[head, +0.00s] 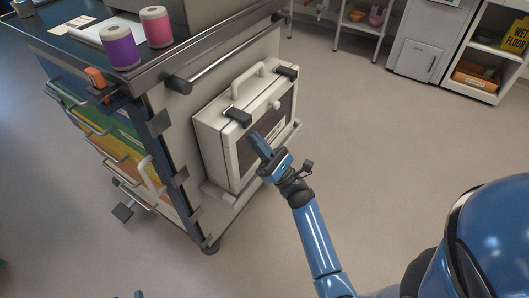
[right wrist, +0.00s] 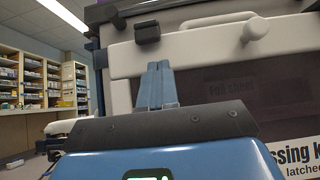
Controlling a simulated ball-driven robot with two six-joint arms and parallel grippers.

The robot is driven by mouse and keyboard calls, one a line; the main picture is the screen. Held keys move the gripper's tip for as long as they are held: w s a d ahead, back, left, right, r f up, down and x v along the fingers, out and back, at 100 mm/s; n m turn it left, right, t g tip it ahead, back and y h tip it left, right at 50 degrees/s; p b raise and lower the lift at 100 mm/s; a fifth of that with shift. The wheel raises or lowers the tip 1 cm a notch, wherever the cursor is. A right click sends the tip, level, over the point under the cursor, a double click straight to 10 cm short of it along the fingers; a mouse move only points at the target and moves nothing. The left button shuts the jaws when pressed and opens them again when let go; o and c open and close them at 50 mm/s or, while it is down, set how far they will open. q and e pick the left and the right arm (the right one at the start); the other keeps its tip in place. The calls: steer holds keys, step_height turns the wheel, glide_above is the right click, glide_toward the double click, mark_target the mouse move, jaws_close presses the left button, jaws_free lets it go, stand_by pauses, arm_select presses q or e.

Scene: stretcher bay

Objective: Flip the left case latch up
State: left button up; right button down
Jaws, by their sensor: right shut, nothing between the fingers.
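A cream case (head: 218,120) with a dark front panel is mounted upright on the side of a cart. The left case latch (head: 238,117) is a black tab at the case's top left edge; it also shows in the right wrist view (right wrist: 147,32). I cannot tell for sure how far it is tilted. A second black latch (head: 288,72) is at the top right. My right gripper (head: 256,138) is shut and empty, in front of the case, below the left latch and apart from it. In the right wrist view its fingers (right wrist: 158,80) point up toward the latch.
The case has a handle (head: 248,80) on top and a round white knob (right wrist: 254,27) on its front. A cart rail (head: 235,55) runs above. Purple (head: 119,47) and pink (head: 156,27) rolls stand on the cart top. The floor (head: 380,150) to the right is clear.

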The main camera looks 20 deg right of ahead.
mark_target(237, 117)
arm_select(q)
steer(key=shift+r, duration=0.35)
arm_select(e)
steer(key=shift+r, duration=1.25)
